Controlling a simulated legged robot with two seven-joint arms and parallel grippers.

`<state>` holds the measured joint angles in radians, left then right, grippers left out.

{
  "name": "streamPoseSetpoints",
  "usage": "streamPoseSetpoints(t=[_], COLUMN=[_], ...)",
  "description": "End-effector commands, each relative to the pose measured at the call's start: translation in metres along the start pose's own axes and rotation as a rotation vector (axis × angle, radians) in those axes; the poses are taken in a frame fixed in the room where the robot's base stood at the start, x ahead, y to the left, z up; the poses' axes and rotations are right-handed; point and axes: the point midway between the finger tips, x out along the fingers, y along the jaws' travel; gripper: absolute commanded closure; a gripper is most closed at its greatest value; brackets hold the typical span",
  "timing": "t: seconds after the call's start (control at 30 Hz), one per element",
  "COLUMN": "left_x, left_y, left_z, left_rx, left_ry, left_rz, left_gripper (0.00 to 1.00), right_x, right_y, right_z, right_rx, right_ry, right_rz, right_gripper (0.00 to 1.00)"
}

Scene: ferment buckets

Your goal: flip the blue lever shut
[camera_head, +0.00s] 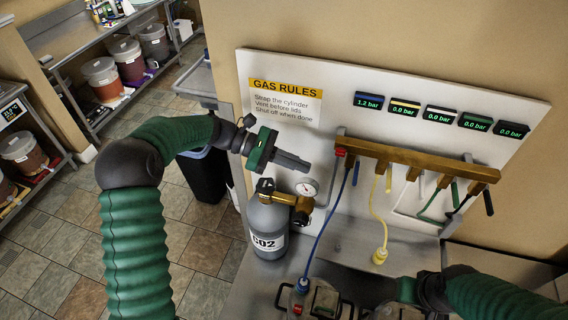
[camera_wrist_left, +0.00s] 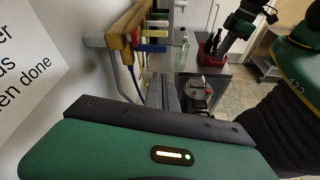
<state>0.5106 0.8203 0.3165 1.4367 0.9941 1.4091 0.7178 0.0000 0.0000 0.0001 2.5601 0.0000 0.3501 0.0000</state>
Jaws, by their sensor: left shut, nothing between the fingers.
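The blue lever (camera_head: 355,173) hangs down from the left end of the brass manifold (camera_head: 415,160), beside the blue hose. In the left wrist view a blue lever (camera_wrist_left: 154,48) sticks out sideways from the manifold (camera_wrist_left: 128,22). My left gripper (camera_head: 308,165) is shut and empty, a little left of the manifold's left end and apart from the blue lever in the picture. Its fingers also show in the left wrist view (camera_wrist_left: 166,92). My right gripper (camera_head: 390,290) is low at the right, near the bucket lids; its fingertips are not clear.
The CO2 cylinder (camera_head: 267,225) with its gauge (camera_head: 307,187) stands below my left gripper. Yellow (camera_head: 388,178), white and darker levers follow along the manifold. The blue hose (camera_head: 325,225) runs down to a bucket lid. Pressure displays (camera_head: 368,100) sit above; the blue-marked one reads 1.2 bar.

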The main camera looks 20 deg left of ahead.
Motion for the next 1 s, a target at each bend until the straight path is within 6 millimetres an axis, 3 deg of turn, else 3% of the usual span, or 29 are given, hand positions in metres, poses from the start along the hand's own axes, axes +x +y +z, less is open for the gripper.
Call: streamPoseSetpoints(t=[0.2,0.4,0.83,0.93,1.0], left_x=[-0.038,-0.048,-0.044,-0.025,-0.004], left_y=[0.001,0.0,-0.002,-0.019,-0.045], left_z=[-0.002,0.0,-0.003,-0.022,-0.048], left_rx=[0.0,0.0,0.004,0.037,0.099], left_ry=[0.001,0.001,0.013,0.101,0.224], left_rz=[0.002,-0.001,-0.007,-0.05,-0.113], left_gripper=[1.0,1.0,1.0,1.0,1.0], right_x=[0.013,0.014,0.016,0.025,0.037], right_y=[0.0,0.0,0.0,0.0,0.0], right_z=[0.003,0.003,0.004,0.006,0.009], right_rx=[0.0,0.0,0.0,0.0,0.0], right_ry=[0.0,0.0,0.0,0.0,0.0], right_rz=[0.0,0.0,0.0,0.0,0.0], right_gripper=[1.0,1.0,1.0,1.0,1.0])
